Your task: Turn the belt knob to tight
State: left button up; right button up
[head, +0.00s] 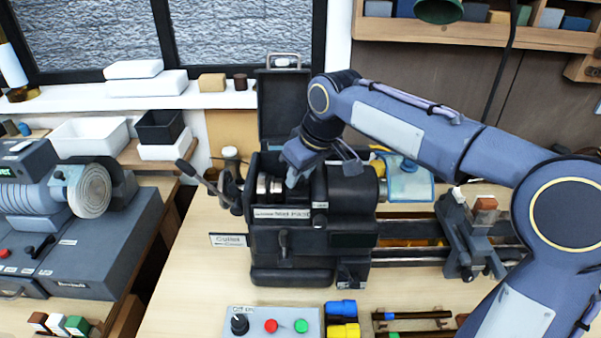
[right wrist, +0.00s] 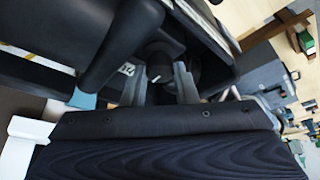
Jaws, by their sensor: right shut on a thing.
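The lathe headstock (head: 312,238) is a dark box on the wooden bench in the head view, with its lid (head: 284,105) standing open. My right gripper (head: 308,172) reaches down into the open top from above. In the right wrist view the gripper (right wrist: 160,84) has its two grey fingers on either side of a dark round knob (right wrist: 157,68) with a short white mark, and it is shut on it. I take this to be the belt knob. In the head view the knob is hidden by the gripper and housing. The scale around it cannot be read. My left gripper is out of view.
A crank-like lever (head: 200,182) sticks out left of the headstock. The tailstock (head: 467,235) stands on the bed at right. A control box (head: 272,323) and blue and yellow parts (head: 342,320) lie in front. A grinder (head: 85,190) stands at left.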

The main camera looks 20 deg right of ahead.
aim_at(303, 180)
dwell(0.3)
jog(key=o, duration=1)
jog(key=shift+r, duration=0.1)
jog(key=shift+r+p, duration=0.3)
jog(key=shift+p, duration=0.05)
jog(key=p+v, duration=0.2)
jog(key=shift+r, duration=0.4)
jog(key=v, duration=0.4)
jog(key=shift+s+r, duration=0.2)
jog(key=shift+s, duration=0.2)
